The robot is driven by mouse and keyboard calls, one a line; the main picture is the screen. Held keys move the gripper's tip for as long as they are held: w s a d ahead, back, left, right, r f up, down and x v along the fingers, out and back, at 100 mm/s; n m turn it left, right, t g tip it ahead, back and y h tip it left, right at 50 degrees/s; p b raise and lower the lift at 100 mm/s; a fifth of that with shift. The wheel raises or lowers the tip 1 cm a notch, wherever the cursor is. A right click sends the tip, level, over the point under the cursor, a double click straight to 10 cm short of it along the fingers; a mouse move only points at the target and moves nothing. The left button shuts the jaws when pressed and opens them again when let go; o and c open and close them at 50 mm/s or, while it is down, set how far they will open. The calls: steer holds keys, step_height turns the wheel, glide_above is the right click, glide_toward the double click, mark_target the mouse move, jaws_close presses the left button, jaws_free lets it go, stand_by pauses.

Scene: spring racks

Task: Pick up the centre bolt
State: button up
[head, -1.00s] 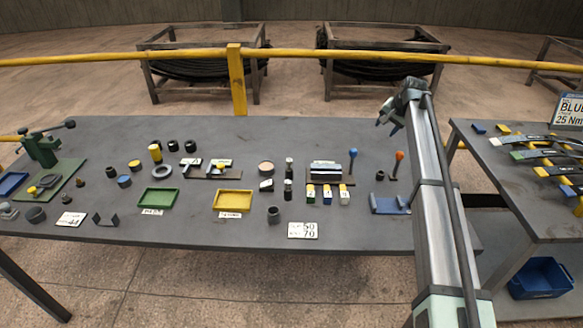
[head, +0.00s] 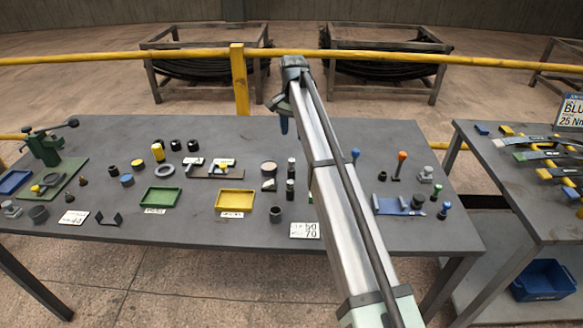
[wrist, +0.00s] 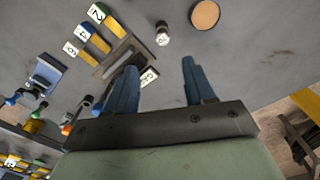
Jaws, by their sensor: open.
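I cannot pick out the centre bolt for certain; the small parts on the bench are too tiny to name. My gripper (head: 281,118) is over the far middle of the grey bench (head: 340,258) in the head view. In the wrist view its two blue fingers (wrist: 160,78) stand apart with nothing between them. A dark cylinder with a pale label (wrist: 162,38) and a round tan disc (wrist: 205,14) lie beyond the fingertips. Several numbered coloured blocks (wrist: 87,38) lie to the left. My arm hides part of the bench's right middle in the head view.
A green tray (head: 160,206) and a yellow tray (head: 218,207) lie at mid bench. Upright levers with a blue knob (head: 356,154) and an orange knob (head: 402,156) stand right of my arm, near a blue holder (head: 385,210). A yellow rail (head: 180,55) runs behind.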

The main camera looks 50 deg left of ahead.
mark_target(291, 160)
step_height(291, 160, down, 8)
steer(key=shift+r, duration=0.25)
steer(key=shift+s+a+f, duration=0.1)
steer(key=shift+f, duration=1.3)
steer(key=shift+a+f, duration=0.1)
steer(key=shift+f, duration=1.25)
jaws_close()
